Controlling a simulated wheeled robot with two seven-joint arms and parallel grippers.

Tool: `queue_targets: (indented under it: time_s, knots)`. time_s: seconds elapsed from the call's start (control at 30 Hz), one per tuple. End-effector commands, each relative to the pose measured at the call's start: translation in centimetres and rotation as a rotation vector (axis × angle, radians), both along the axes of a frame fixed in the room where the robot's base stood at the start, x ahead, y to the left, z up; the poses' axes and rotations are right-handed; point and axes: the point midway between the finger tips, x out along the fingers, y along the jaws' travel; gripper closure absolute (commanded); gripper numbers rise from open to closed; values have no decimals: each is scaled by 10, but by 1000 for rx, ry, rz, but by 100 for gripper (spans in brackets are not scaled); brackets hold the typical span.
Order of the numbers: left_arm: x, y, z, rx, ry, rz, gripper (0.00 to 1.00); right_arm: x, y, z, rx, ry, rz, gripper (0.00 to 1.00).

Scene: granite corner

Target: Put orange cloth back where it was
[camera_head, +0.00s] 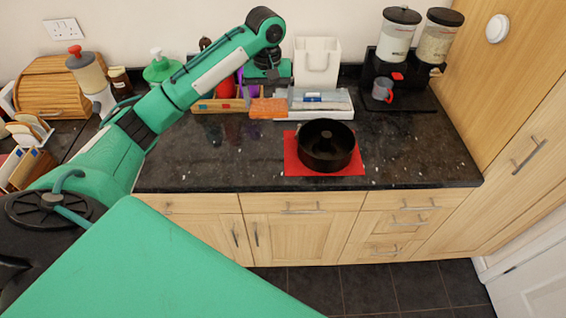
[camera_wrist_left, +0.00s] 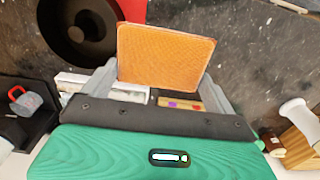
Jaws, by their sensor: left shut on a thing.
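The orange cloth (camera_head: 269,109) is a flat, roughly square piece, seen near the back of the dark counter. My left gripper (camera_head: 268,92) is shut on it. In the left wrist view the cloth (camera_wrist_left: 166,52) is between the two grey fingers and extends beyond them, over the dark counter. Whether it touches the counter or a neighbouring tray cannot be told. My right gripper is not in view.
A white tray (camera_head: 335,107) with a blue-marked item is right of the cloth, and a wooden divided tray (camera_head: 205,105) is left. Dispensers (camera_head: 398,35) stand at back right. The front counter is mostly clear.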

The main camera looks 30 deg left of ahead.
Motion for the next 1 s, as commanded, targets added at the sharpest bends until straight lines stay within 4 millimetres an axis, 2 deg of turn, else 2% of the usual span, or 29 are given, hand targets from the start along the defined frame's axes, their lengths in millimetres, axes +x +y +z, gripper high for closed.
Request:
queue_targets:
  time_s: [0.17, 0.4, 0.5, 0.77, 1.0]
  knots:
    - [-2, 1, -41, 1, 9, 1, 28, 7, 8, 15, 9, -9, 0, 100]
    - [-2, 0, -105, 1, 8, 1, 28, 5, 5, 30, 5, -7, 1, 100]
    - [-1, 0, -127, 1, 5, 2, 28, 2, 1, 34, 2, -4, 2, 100]
    - [-1, 0, -154, 1, 4, 1, 28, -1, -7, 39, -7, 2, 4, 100]
    - [-1, 0, -187, 1, 3, 2, 28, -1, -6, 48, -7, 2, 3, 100]
